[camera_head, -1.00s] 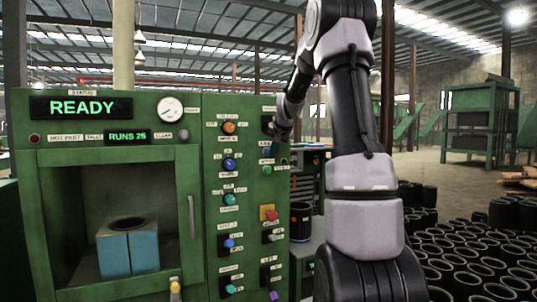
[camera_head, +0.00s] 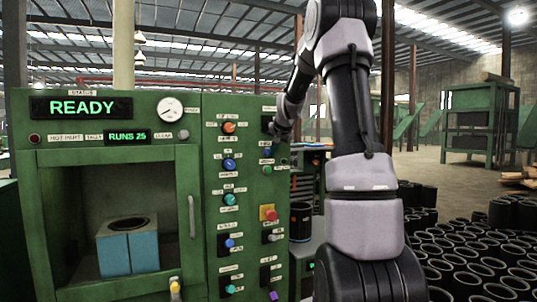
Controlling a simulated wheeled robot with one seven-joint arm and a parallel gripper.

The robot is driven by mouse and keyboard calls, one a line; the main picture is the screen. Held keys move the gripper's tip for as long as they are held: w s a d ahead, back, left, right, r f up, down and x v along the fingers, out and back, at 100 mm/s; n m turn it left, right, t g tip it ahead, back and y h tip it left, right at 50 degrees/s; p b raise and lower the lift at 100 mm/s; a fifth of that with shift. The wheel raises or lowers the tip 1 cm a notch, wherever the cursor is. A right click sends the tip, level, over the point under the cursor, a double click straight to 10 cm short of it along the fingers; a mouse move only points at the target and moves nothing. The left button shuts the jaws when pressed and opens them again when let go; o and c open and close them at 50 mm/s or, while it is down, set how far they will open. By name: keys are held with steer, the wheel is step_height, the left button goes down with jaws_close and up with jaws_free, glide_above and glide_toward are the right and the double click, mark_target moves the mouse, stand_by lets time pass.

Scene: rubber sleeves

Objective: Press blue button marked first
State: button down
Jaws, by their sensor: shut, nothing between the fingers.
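The green machine's control panel (camera_head: 245,110) carries several coloured knobs and buttons with small labels that are too blurred to read. A blue knob (camera_head: 229,164) sits in the upper left column. A blue button (camera_head: 230,243) sits lower on a dark plate in the same column. I cannot tell which blue control is marked first.
A display reading READY (camera_head: 81,107) and a gauge (camera_head: 170,109) top the machine. A blue block mould (camera_head: 128,250) stands in its left chamber. Many black sleeves (camera_head: 470,250) cover the floor at right.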

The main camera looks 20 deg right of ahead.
steer(key=shift+w, duration=0.1)
stand_by(0.7)
steer(key=shift+w, duration=0.35)
steer(key=shift+w, duration=0.3)
stand_by(0.6)
steer(key=shift+s, duration=0.75)
steer(key=shift+s, duration=0.1)
steer(key=s, duration=0.4)
steer(key=shift+s+d, duration=0.1)
steer(key=shift+s, duration=0.3)
stand_by(0.6)
